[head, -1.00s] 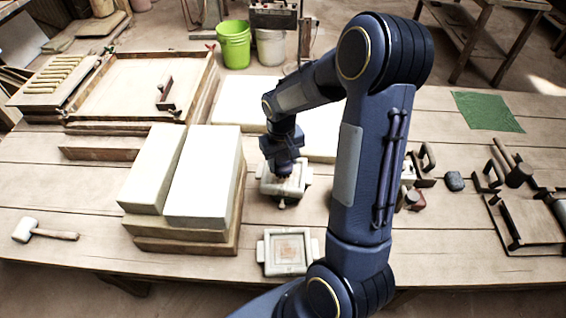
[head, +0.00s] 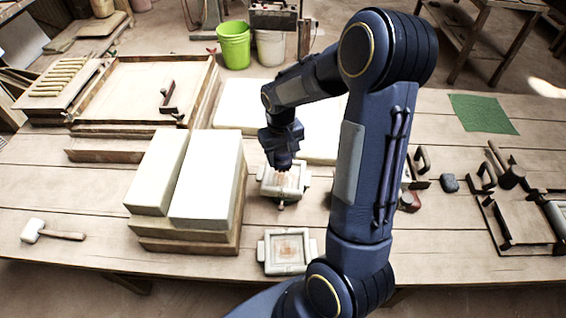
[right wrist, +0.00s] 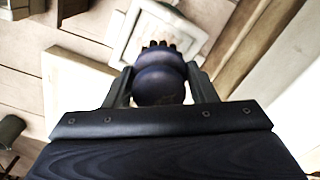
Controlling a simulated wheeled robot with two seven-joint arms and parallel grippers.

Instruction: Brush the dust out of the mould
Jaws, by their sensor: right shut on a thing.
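The far mould (head: 283,195), a pale square frame with side handles and reddish dust inside, lies on the table right of the pale blocks. A similar near mould (head: 263,251) lies closer to the table's front edge. My right gripper (head: 281,163) is over the back part of the far mould. It is shut on a dark brush with a round knob (right wrist: 160,84) and short bristles. In the right wrist view the bristles are over a pale mould frame (right wrist: 190,35). I cannot tell whether they touch the floor of the mould. My left gripper is not in view.
Large pale blocks (head: 206,180) are stacked on boards left of the moulds. A mallet (head: 50,232) lies at the left. A dark stone (head: 449,183), handled tools and a green cloth (head: 482,113) are at the right. My arm hides part of the table.

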